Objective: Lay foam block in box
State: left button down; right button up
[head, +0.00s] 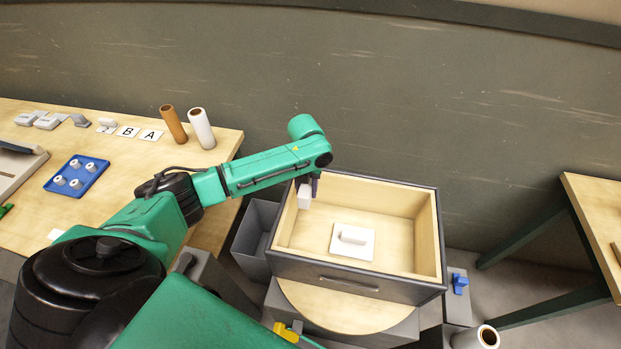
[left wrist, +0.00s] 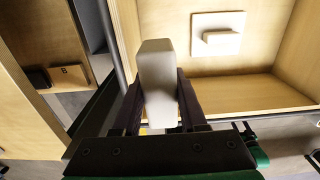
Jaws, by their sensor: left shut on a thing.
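The box (head: 430,236) is a large open wooden drawer-like box with a dark outer shell and a handle on its front. My left gripper (head: 309,184) is over the box's left side, pointing down. It is shut on a white foam block (head: 304,196), which also shows between the fingers in the left wrist view (left wrist: 157,75). The block appears to be inside or just above the left wall; its height above the floor is hard to tell. A white square plate with a raised white bar (head: 352,237) lies on the box floor. My right gripper is not in view.
A dark grey bin (head: 252,240) stands left of the box. A wooden table at left holds a blue tray (head: 77,176), a brown tube (head: 173,124) and a white tube (head: 201,129). The box floor right of the plate is clear.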

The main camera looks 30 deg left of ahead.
pick_arm(q)
jog(key=shift+s+r, duration=0.15)
jog(key=shift+s, duration=0.1)
jog(key=shift+w+r+p, duration=0.1)
jog(key=shift+p, duration=0.3)
notch_tip(320, 180, down, 3)
jog(key=shift+b, duration=1.1)
jog(key=b, duration=0.6)
send_near(307, 233)
notch_tip(307, 233, down, 6)
jog(key=b, duration=0.9)
jog(key=shift+d, duration=0.1)
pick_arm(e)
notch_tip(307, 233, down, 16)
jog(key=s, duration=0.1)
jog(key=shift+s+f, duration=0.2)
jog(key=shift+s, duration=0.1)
pick_arm(q)
jog(key=shift+c, duration=1.9)
grip_release()
